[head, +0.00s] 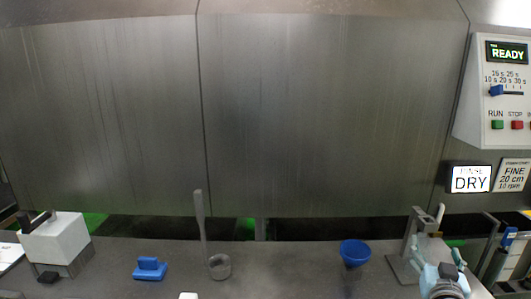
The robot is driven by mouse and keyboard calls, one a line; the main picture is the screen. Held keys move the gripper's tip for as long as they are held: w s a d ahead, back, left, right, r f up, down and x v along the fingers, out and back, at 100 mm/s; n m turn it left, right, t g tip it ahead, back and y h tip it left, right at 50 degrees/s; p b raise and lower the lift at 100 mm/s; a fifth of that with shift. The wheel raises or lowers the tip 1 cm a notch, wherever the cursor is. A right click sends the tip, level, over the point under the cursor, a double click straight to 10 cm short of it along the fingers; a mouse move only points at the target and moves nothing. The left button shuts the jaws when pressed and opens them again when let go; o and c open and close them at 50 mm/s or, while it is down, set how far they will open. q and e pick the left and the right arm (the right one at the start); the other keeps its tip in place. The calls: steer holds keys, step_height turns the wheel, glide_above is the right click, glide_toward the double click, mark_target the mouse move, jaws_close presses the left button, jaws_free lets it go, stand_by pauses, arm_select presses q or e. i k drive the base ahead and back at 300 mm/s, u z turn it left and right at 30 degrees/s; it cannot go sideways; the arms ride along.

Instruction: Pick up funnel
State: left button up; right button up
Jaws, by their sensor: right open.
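The blue funnel (355,250) stands upright, wide mouth up, on the right half of the grey bench. Its lower part is dark and hard to make out against the bench. My right gripper (447,271) is at the lower right, to the right of the funnel and clearly apart from it. It is open, seen partly end-on, and its fingertips are hard to make out.
A grey stand (408,246) rises between the funnel and my right gripper. A grey cup with a tall handle (219,267), a blue block-like object (150,269) and a white box (56,238) stand leftward. A control panel (495,95) hangs at right.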

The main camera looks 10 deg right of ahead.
mark_target(355, 253)
steer(key=k, duration=1)
